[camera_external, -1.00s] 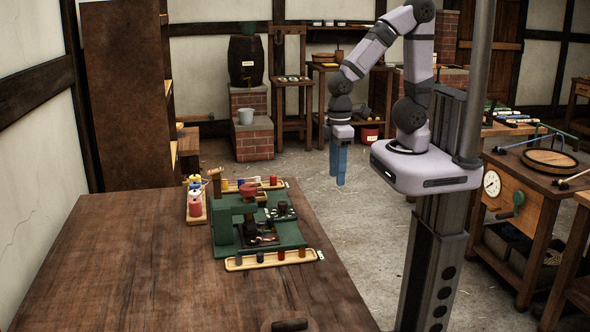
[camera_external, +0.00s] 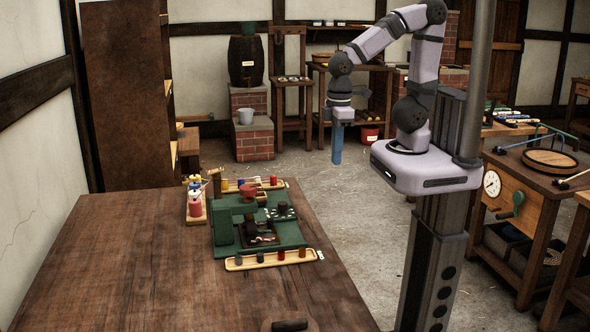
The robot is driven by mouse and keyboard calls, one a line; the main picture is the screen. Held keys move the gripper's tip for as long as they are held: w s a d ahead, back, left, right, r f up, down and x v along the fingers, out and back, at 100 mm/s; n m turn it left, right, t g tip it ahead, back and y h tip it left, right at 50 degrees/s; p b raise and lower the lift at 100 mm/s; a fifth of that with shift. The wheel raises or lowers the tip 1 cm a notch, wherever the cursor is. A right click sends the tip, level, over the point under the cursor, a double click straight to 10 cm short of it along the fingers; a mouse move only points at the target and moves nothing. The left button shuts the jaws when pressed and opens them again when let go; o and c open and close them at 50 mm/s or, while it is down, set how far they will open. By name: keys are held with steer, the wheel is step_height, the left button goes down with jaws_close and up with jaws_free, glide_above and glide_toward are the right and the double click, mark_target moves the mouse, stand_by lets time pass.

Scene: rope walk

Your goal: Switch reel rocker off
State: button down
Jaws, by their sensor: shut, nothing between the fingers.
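My gripper (camera_external: 337,158) has blue fingers and points straight down. It is shut and empty, in the air over the open floor, beyond and right of the near wooden table. A green machine (camera_external: 262,228) with a dark mechanism stands on that table. I cannot make out which part in view is the reel rocker, or how any switch is set.
A tray of small pegs (camera_external: 270,259) lies in front of the green machine, and a rack of coloured spools (camera_external: 195,203) stands left of it. The near table (camera_external: 120,270) is mostly bare. A bench with a dial (camera_external: 492,183) stands at the right. A barrel (camera_external: 246,62) sits on brickwork at the back.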

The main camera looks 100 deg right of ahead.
steer(key=w+a+n+t+b, duration=0.3)
steer(key=w+t, duration=0.4)
steer(key=w, duration=1.3)
steer(key=w+a+r+n+t+y+b, duration=0.1)
steer(key=w+a+t+y+b, duration=0.1)
steer(key=w+a, duration=0.45)
steer(key=w+a+r+n+t+y+b, duration=0.2)
steer(key=w+a+y+b, duration=0.15)
steer(key=a, duration=0.55)
steer(key=s+a+f+n+g+y+b, duration=0.1)
steer(key=s+a+n+g+y+b, duration=0.2)
steer(key=a, duration=0.9)
steer(key=s+a+n+g+y, duration=0.35)
steer(key=a+y, duration=0.25)
steer(key=a, duration=0.5)
steer(key=s+a+f+n+g+b, duration=0.2)
steer(key=s+a+f+n+g, duration=0.15)
steer(key=s+a+g, duration=0.45)
step_height(320, 180, down, 9)
steer(key=s+d+t, duration=0.1)
steer(key=d+t, duration=0.1)
steer(key=shift+s+y, duration=0.15)
steer(key=shift+y, duration=0.2)
